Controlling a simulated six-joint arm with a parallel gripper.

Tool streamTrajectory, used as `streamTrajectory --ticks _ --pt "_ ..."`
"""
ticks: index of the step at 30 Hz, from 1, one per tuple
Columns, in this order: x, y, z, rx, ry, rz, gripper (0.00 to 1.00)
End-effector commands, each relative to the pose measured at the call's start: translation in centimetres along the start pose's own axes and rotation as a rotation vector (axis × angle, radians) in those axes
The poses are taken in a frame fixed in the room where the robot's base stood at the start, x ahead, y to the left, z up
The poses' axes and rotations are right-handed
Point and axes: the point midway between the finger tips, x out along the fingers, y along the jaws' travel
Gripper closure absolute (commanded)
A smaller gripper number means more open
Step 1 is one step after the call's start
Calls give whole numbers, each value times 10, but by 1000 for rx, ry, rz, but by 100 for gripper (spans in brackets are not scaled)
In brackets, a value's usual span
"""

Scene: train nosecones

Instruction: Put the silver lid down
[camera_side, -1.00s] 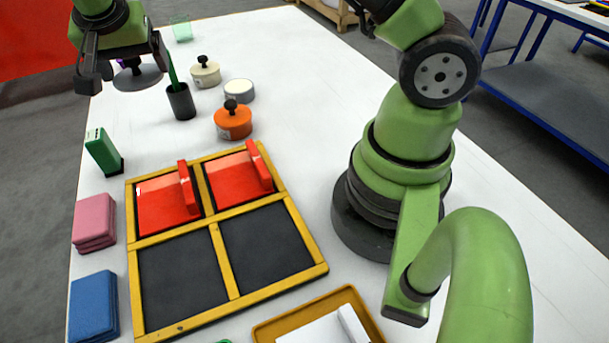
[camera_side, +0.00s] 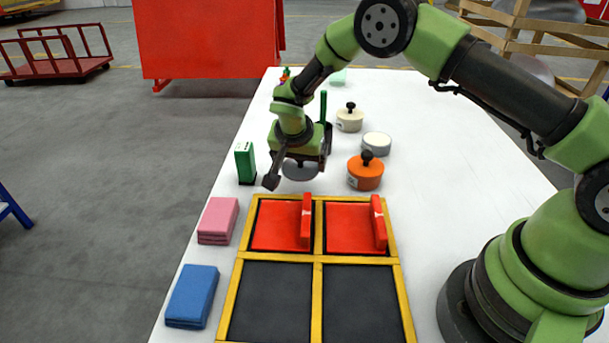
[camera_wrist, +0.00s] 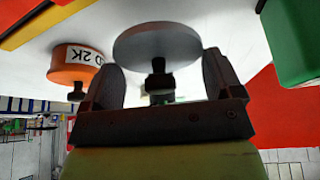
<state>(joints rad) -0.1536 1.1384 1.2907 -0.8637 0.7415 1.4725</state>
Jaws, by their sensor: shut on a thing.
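The silver lid (camera_side: 300,170) is a flat grey disc with a dark knob, held in my gripper (camera_side: 298,163). In the side view it hangs level near the far edge of the yellow-framed board, left of the orange pot (camera_side: 365,172). Whether it touches the table I cannot tell. In the wrist view the lid (camera_wrist: 152,43) shows with its knob between the two dark fingers of my gripper (camera_wrist: 163,82). A grey-white round pot (camera_side: 376,144) without a knobbed lid stands behind the orange pot.
The yellow-framed board (camera_side: 318,300) holds two red handled pieces (camera_side: 283,226) in its far compartments; the near ones look empty. A green block (camera_side: 245,162), pink stack (camera_side: 217,220) and blue stack (camera_side: 192,296) line the left edge. A cream pot (camera_side: 350,120) stands behind.

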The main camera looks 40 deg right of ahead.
Motion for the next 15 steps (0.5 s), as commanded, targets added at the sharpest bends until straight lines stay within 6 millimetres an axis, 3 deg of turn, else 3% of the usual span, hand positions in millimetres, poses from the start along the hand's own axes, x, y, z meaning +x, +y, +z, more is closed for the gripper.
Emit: streamTrajectory --ticks 7,15 --pt "33 0 15 -1 -1 2 38" --pt "37 0 17 0 0 -1 38"
